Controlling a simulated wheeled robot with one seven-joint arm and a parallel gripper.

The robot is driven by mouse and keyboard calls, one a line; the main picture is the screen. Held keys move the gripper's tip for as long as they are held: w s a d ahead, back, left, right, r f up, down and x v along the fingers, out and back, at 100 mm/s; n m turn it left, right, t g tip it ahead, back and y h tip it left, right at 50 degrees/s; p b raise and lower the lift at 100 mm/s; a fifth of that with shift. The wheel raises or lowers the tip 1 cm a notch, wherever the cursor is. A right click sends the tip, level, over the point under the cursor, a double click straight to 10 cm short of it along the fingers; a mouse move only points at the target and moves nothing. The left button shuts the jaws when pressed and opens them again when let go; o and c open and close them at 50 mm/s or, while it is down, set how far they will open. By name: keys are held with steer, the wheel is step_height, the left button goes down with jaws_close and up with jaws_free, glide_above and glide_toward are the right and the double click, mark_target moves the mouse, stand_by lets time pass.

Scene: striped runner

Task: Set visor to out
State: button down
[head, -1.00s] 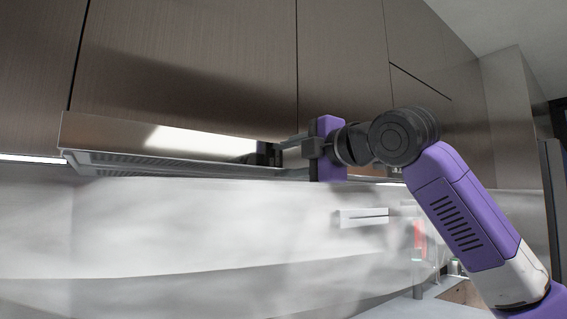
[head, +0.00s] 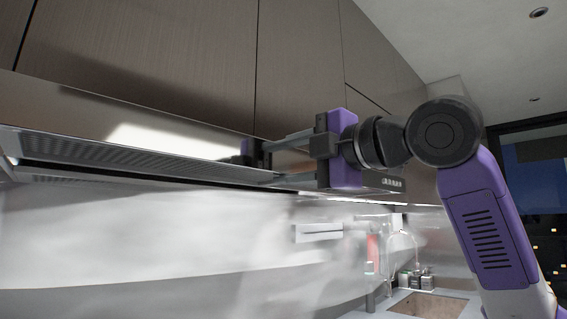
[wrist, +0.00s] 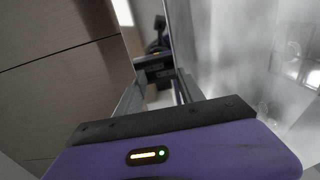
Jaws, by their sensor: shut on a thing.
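The visor (head: 75,100) is the long metallic front strip of the range hood under the wall cabinets, running from the left edge towards my gripper in the head view. A perforated grille panel (head: 100,155) shows on its underside, with a dark gap below it. My gripper (head: 255,157) is at the visor's right part, one finger above the other, shut on it.
Wood-fronted cabinets (head: 150,60) hang directly above the visor. A white wall fixture (head: 318,232) is on the backsplash below my gripper. A faucet (head: 402,245) and sink (head: 428,303) are at the lower right. The space below the hood is open.

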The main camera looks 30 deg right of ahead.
steer(key=shift+s+f, duration=0.1)
steer(key=shift+f, duration=0.05)
steer(key=c, duration=0.7)
jaws_free()
steer(key=shift+d, duration=0.1)
steer(key=shift+s, duration=0.1)
steer(key=b+v, duration=0.1)
steer(key=v, duration=0.6)
steer(key=shift+s+d, duration=0.1)
steer(key=shift+s, duration=0.25)
